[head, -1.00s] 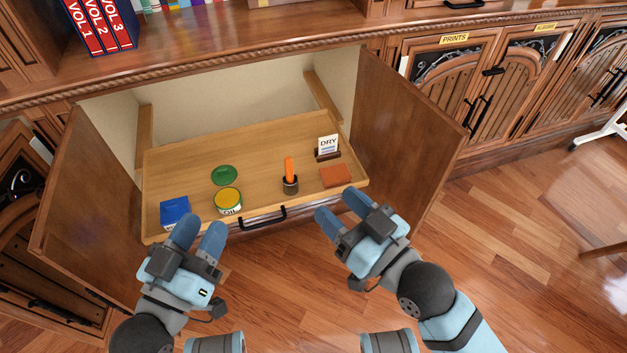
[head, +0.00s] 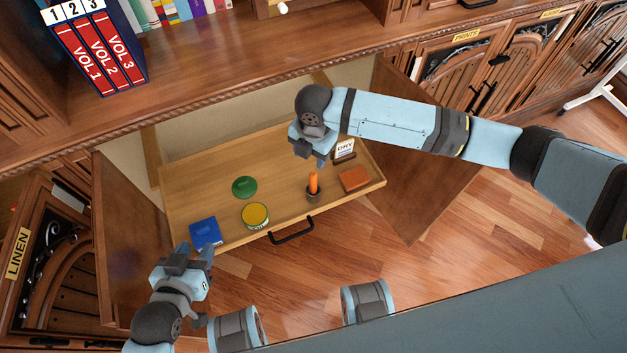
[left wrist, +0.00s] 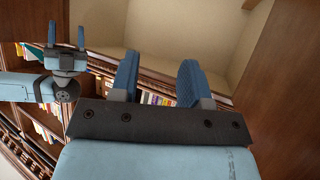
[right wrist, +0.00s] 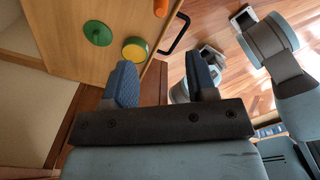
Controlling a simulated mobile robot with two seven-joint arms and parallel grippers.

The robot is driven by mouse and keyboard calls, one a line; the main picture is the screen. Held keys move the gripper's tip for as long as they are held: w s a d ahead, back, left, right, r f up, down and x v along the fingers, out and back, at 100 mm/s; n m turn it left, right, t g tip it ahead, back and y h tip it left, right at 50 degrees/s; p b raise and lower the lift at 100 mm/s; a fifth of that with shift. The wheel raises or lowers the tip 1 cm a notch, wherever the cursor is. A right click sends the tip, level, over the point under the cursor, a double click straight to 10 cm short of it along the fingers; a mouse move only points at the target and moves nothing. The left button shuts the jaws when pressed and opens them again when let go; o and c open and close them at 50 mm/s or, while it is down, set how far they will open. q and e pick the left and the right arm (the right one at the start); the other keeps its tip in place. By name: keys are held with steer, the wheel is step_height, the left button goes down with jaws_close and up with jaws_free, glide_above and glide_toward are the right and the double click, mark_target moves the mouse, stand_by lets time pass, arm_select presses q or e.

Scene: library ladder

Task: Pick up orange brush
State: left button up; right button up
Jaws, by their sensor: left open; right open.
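My right gripper (head: 318,161) hangs above the tray, over and just behind the brush, open and empty. Its open fingers also show in the right wrist view (right wrist: 162,82). My left gripper (head: 198,252) is open and empty at the tray's front left corner, close to the blue box. Its spread fingers show in the left wrist view (left wrist: 158,80).
The tray also holds a blue box (head: 205,233), a yellow-topped tin (head: 255,215), a green lid (head: 244,187), a reddish-brown block (head: 354,179) and a DRY sign (head: 345,148). Open cabinet doors flank it, left (head: 125,230) and right (head: 425,190). A black handle (head: 292,232) juts out in front.

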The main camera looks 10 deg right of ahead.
mark_target(313, 173)
steer(key=shift+h, duration=0.3)
steer(key=f, duration=0.2)
steer(key=f+b, duration=0.1)
steer(key=f, duration=0.2)
steer(key=d+f, duration=0.1)
steer(key=f, duration=0.1)
steer(key=shift+w+f+b, duration=0.15)
steer(key=shift+w+b, duration=0.2)
steer(key=shift+b, duration=0.05)
steer(key=shift+w+a+f+b, duration=0.1)
steer(key=shift+f+b, duration=0.4)
steer(key=shift+f, duration=1.1)
steer(key=shift+w+a+f+b, duration=0.1)
steer(key=shift+f+b, duration=0.4)
steer(key=shift+f, duration=1.05)
steer(key=shift+r, duration=0.1)
jaws_close()
